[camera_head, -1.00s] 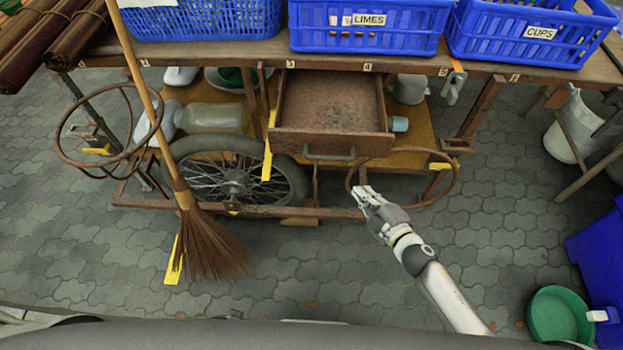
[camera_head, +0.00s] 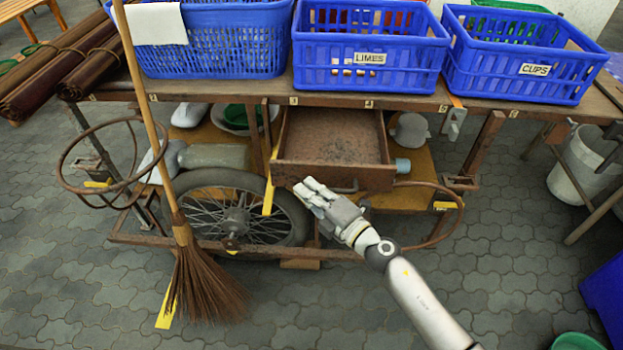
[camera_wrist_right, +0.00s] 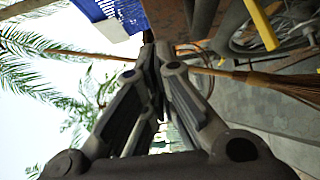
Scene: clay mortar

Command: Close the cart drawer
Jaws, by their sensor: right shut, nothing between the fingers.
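The cart drawer (camera_head: 333,139) is a brown, rusty metal tray pulled out from under the cart's worktop, empty inside. Its front panel (camera_head: 298,174) faces me, and its handle is mostly hidden behind my right gripper in the head view. My right gripper (camera_head: 307,187) is shut and empty, with its fingertips at the lower left part of the drawer front; I cannot tell whether they touch it. The right wrist view shows the shut fingers (camera_wrist_right: 153,55) against a brown surface. My left gripper is not in view.
Blue crates labelled LIMES (camera_head: 370,58) and CUPS (camera_head: 535,69) stand on the worktop (camera_head: 225,92). A broom (camera_head: 203,280) leans at the left before the wheel (camera_head: 236,212). A rusty ring (camera_head: 450,215) sits right of the drawer.

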